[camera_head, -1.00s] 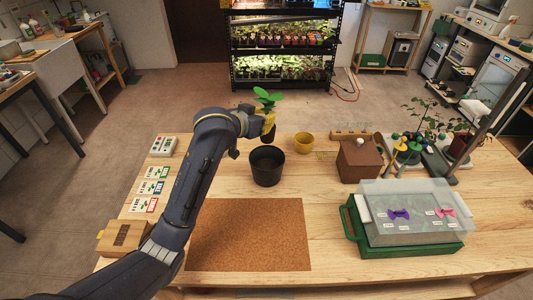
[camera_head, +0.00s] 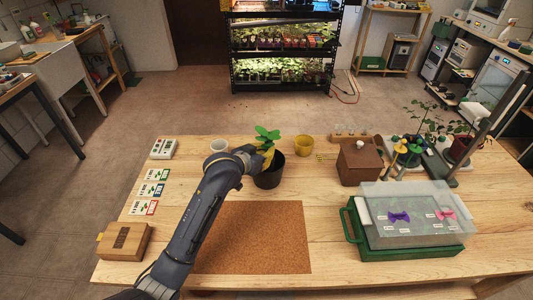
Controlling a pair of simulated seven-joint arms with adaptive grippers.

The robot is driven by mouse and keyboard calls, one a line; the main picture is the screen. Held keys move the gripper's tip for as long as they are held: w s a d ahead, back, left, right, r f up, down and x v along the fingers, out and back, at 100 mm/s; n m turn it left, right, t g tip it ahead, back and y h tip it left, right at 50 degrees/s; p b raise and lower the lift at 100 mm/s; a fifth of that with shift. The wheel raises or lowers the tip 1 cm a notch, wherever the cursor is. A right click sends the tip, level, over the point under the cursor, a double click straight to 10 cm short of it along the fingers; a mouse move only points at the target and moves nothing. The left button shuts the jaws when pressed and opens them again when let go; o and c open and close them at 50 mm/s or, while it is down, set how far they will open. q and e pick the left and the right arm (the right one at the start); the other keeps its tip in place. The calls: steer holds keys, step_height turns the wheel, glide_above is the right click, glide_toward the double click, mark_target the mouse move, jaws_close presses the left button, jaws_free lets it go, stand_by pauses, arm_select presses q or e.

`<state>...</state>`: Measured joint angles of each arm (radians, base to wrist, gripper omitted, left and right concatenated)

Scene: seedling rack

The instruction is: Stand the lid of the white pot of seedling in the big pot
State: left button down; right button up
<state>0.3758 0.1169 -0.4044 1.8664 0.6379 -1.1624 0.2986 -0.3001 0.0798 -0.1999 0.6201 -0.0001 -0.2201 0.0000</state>
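The big black pot (camera_head: 270,172) stands upright on the table behind the cork mat. My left gripper (camera_head: 267,158) is at its rim, reaching over the left side, and appears shut on the green seedling (camera_head: 267,134). The seedling's leaves stand above the pot; its lower end is hidden by the gripper and the pot wall. The small white pot (camera_head: 219,146) stands apart, behind my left arm, with no plant showing in it. I see no lid on the white pot. My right gripper is out of view.
A yellow pot (camera_head: 303,145) stands right of the big pot, then a brown box (camera_head: 360,162). A green tray (camera_head: 405,249) with a clear cover is at the front right. The cork mat (camera_head: 262,240) is bare. Seed packets (camera_head: 152,189) and a wooden box (camera_head: 124,241) lie left.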

arm_select(q)
steer(key=shift+f, duration=0.4)
steer(key=shift+f, duration=0.1)
steer(key=c, duration=1.6)
jaws_free()
steer(key=v, duration=1.2)
